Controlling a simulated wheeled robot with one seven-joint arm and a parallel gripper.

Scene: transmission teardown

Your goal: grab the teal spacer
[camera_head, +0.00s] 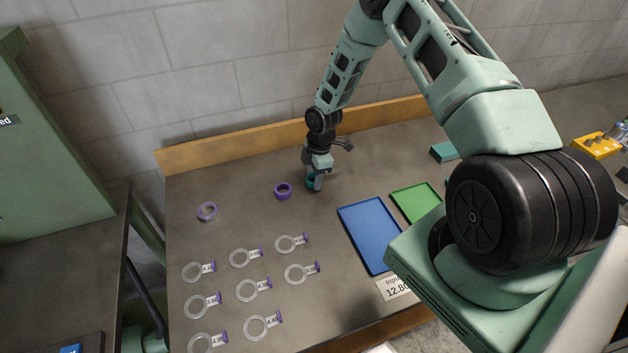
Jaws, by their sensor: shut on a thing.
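The teal spacer (310,182) is a small ring near the back of the bench, and only part of it shows. My gripper (315,183) points down over it and is shut on it. The fingers hide much of the ring. I cannot tell whether the spacer still touches the bench top.
A purple ring (283,191) lies just left of my gripper, and a pale purple ring (207,211) farther left. Several tagged clear rings (247,290) lie front left. A blue tray (369,236) and a green tray (416,202) lie right. A wooden ledge (240,146) edges the back.

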